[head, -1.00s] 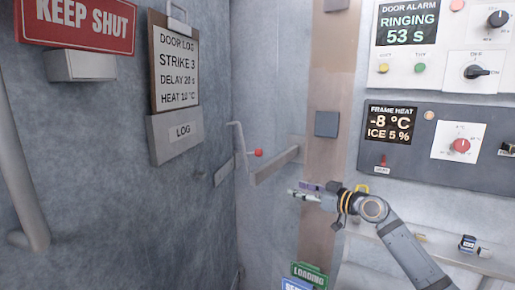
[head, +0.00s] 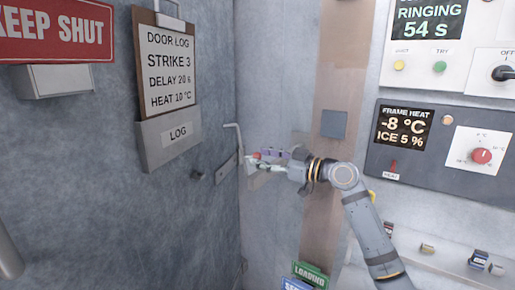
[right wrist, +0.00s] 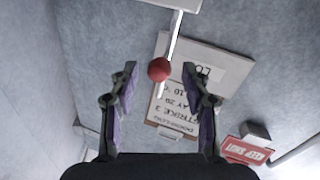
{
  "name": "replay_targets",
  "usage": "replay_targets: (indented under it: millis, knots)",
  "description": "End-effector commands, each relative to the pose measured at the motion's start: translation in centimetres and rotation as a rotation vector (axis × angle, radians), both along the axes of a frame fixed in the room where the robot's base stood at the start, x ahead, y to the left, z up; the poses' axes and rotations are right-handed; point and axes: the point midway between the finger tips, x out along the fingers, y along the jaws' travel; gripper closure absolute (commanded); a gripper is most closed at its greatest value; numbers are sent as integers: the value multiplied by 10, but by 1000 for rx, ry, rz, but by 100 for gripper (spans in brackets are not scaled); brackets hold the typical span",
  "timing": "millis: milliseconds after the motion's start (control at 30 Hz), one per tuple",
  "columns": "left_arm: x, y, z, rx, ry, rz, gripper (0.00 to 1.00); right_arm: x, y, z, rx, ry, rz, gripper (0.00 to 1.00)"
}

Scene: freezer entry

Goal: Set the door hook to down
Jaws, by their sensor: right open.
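The door hook (head: 239,139) is a thin pale grey bent rod at the edge of the dark door, its upper part standing upright. Its red ball knob (head: 255,155) is partly hidden by my right gripper (head: 262,161) in the head view. In the right wrist view the red knob (right wrist: 159,69) shows on the end of a pale rod (right wrist: 174,36). My right gripper (right wrist: 159,84) is open, with one finger to each side of the knob; no contact shows. My left gripper is not in view.
A log clipboard (head: 168,70) and a KEEP SHUT sign (head: 55,32) hang on the door. A frame heat panel (head: 440,147) with a red dial is on the right wall. A green LOADING sign (head: 311,273) is below. A grey square plate (head: 334,124) is above my arm.

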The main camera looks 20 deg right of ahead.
Motion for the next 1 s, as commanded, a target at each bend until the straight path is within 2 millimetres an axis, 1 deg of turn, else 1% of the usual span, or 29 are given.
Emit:
replay_targets:
  millis: [33, 200, 467, 567, 833, 1000]
  knots:
    - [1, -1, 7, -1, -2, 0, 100, 6, 5, 4, 5, 0, 1, 52]
    - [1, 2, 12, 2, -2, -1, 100, 16, 13, 0, 0, 0, 0, 52]
    - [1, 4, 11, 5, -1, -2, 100, 18, 14, -1, -3, 0, -1, 52]
    - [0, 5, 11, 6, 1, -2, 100, 18, 14, -1, -2, 1, -1, 63]
    - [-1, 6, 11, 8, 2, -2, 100, 17, 14, -1, -2, 1, -1, 100]
    - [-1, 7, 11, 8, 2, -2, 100, 17, 14, -1, -1, 1, -1, 100]
